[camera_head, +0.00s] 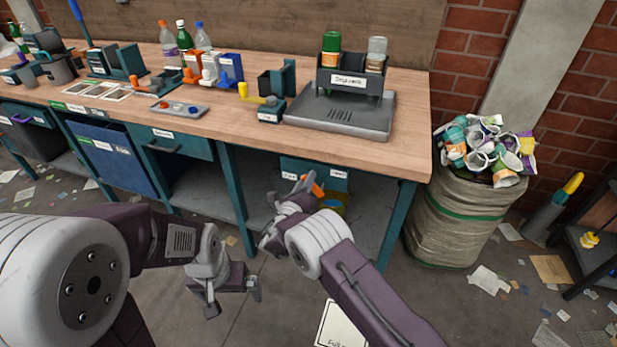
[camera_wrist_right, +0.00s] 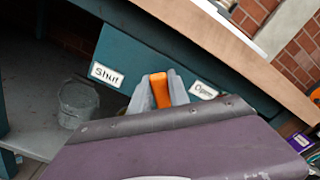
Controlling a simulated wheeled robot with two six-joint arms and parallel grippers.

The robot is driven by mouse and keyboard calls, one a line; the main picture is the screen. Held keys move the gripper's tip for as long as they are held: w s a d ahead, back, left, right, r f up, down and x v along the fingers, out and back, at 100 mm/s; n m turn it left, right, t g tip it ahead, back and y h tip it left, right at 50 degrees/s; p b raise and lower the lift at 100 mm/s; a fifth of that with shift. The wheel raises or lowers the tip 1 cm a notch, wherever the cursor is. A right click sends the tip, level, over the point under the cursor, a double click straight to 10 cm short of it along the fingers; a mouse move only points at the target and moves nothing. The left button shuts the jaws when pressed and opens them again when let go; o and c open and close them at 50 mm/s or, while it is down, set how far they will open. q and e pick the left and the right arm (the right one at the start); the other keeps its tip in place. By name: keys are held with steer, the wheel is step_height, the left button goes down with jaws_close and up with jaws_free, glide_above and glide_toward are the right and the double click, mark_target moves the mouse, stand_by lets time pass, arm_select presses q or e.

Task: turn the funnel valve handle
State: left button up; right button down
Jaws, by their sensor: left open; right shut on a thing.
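The orange valve handle (camera_head: 314,187) is on a teal panel (camera_head: 330,172) under the right end of the workbench. In the right wrist view the handle (camera_wrist_right: 160,92) stands between the grey fingers of my right gripper (camera_wrist_right: 160,88), which is shut on it. The handle lies between a "Shut" label (camera_wrist_right: 107,74) on the left and an "Open" label (camera_wrist_right: 204,90) on the right. In the head view my right gripper (camera_head: 306,189) partly covers the panel. The funnel cannot be made out. My left gripper (camera_head: 234,298) is open and empty, low above the floor.
The wooden benchtop (camera_head: 240,125) carries bottles, a tray and a black rack (camera_head: 350,88). A bench leg (camera_head: 398,225) stands right of the panel. A sack of crushed cups (camera_head: 455,225) is further right.

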arm_select(q)
steer(key=shift+w+a+f+b, duration=0.15)
steer(key=shift+a+f+b, duration=0.3)
steer(key=shift+f+b, duration=0.2)
arm_select(e)
steer(key=shift+w+a+f+n, duration=0.1)
steer(key=shift+a+f+n, duration=0.2)
steer(key=shift+f+n, duration=0.9)
steer(key=shift+w+a+f+n, duration=0.1)
steer(key=shift+a+f+n, duration=0.3)
steer(key=shift+n, duration=1.55)
steer(key=shift+w+a+f+n, duration=0.1)
steer(key=shift+a+f+n, duration=0.1)
steer(key=shift+f+n, duration=1)
steer(key=shift+r+n, duration=0.3)
steer(key=shift+n, duration=0.15)
steer(key=c, duration=1.2)
jaws_free()
steer(key=shift+c, duration=0.2)
